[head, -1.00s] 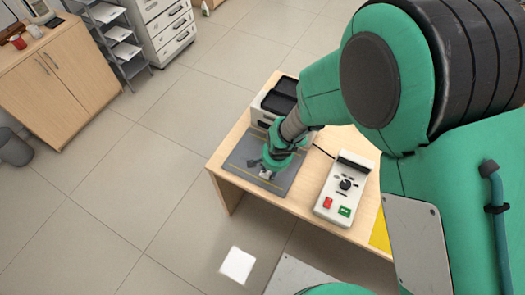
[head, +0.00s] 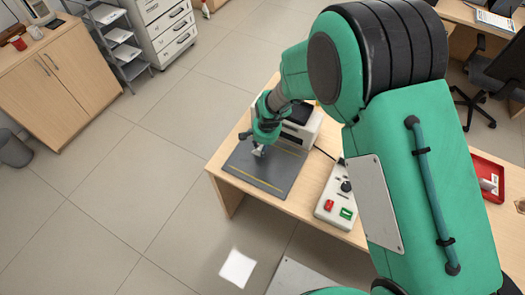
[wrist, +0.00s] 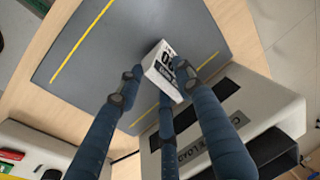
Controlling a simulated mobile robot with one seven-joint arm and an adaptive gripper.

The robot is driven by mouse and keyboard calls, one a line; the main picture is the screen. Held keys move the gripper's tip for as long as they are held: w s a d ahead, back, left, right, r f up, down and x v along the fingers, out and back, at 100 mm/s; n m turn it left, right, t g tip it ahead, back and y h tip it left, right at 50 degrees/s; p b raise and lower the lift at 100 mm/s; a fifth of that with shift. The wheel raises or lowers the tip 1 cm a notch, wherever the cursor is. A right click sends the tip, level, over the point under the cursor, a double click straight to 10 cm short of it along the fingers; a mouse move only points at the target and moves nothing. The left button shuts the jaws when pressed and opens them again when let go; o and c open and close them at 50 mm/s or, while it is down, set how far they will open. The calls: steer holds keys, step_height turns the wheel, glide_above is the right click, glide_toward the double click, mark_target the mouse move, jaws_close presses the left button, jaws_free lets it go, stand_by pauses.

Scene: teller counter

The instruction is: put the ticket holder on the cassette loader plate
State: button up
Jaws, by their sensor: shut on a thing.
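The ticket holder (wrist: 160,62), a small white block with black print, is held between the fingers of my gripper (wrist: 157,80) in the wrist view. It looks tilted there. In the head view my gripper (head: 260,151) is over the dark grey loader plate (head: 262,180), with a small pale bit of the holder at its tip. The plate (wrist: 100,88) has yellow lines and fills much of the wrist view behind the holder. Whether the holder touches the plate, I cannot tell.
A white machine (head: 305,127) with a black top stands behind the plate. A control box (head: 333,205) with red and green buttons is to the right. A red tray (head: 489,163) lies farther right. The plate's front part is clear.

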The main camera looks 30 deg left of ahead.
steer(key=shift+f+b, duration=0.45)
steer(key=shift+f, duration=1.3)
steer(key=o, duration=1.2)
steer(key=shift+c, duration=0.2)
steer(key=shift+r, duration=0.1)
step_height(320, 180, up, 12)
steer(key=s+d+p, duration=0.1)
steer(key=d+p, duration=0.1)
steer(key=shift+f, duration=0.2)
steer(key=shift+s, duration=0.1)
